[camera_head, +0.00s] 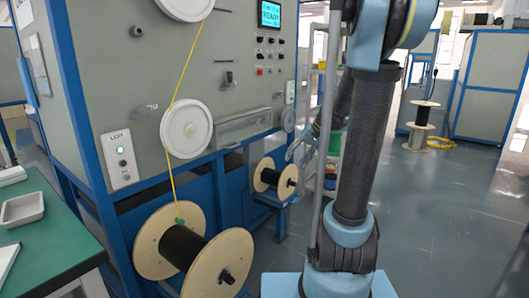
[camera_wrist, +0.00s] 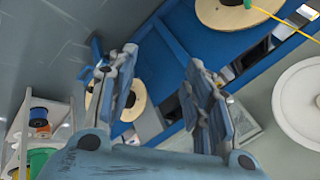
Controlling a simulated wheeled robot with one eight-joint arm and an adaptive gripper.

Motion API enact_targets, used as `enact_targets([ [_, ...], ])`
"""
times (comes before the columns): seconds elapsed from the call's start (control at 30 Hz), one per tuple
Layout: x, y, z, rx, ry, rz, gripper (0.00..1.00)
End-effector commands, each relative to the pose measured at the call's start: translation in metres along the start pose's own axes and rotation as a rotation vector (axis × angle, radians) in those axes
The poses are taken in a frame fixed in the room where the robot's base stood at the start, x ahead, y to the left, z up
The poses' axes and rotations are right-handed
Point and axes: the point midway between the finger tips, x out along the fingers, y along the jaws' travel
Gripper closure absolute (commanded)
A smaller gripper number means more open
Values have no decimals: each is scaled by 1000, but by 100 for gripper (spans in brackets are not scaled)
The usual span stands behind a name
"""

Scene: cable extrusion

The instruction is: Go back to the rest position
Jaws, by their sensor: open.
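My gripper (camera_wrist: 158,82) is open, with its two blue-grey fingers spread wide and nothing between them. In the head view my gripper (camera_head: 297,150) is small and partly hidden behind my arm, in front of the machine's lower right side. A large wooden spool (camera_head: 152,250) with a black core stands at the machine's foot. A yellow cable (camera_head: 177,90) runs from a green piece (camera_head: 179,221) on this spool up past a white pulley (camera_head: 186,129). A smaller wooden spool (camera_head: 268,176) sits to the right, close to my gripper in the picture.
The grey and blue machine (camera_head: 125,75) fills the left, with a lit screen (camera_head: 270,14) reading READY. A green table (camera_head: 50,235) stands at the left front. A shelf with coloured spools (camera_wrist: 40,135) is near my gripper. Open floor (camera_head: 450,220) lies right.

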Motion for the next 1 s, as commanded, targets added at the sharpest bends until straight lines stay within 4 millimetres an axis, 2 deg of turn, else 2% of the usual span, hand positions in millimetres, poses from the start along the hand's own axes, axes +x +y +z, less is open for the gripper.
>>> enact_targets([
  [0.1, -8, 0, 33, -11, -14, 46, 54],
  [0.47, -25, 13, 127, -43, -49, 189, 54],
  [0.7, -29, 32, 187, -65, -65, 285, 54],
  [1.0, -26, 64, 253, -94, -79, 403, 54],
])
